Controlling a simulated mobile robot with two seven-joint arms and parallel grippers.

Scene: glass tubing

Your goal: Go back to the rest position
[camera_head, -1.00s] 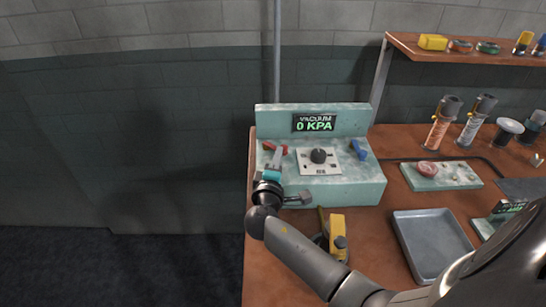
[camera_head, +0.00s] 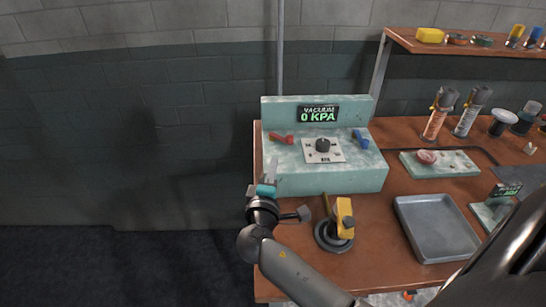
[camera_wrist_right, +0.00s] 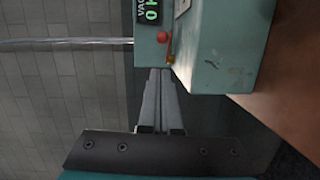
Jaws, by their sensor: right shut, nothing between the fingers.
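My right gripper (camera_head: 271,170) stands at the left end of the green vacuum console (camera_head: 330,183), near its front left corner. Its fingers are shut with nothing between them; they also show in the right wrist view (camera_wrist_right: 162,88), pointing toward the console's side (camera_wrist_right: 215,75). The red lever (camera_head: 282,139) is a little beyond the fingertips, and a red knob (camera_wrist_right: 162,37) shows past them in the wrist view. The console's display (camera_head: 318,114) reads 0 KPA. My left gripper is not in view.
A yellow tool on a round base (camera_head: 343,222) stands in front of the console, close to my right wrist. Left of the table is open floor.

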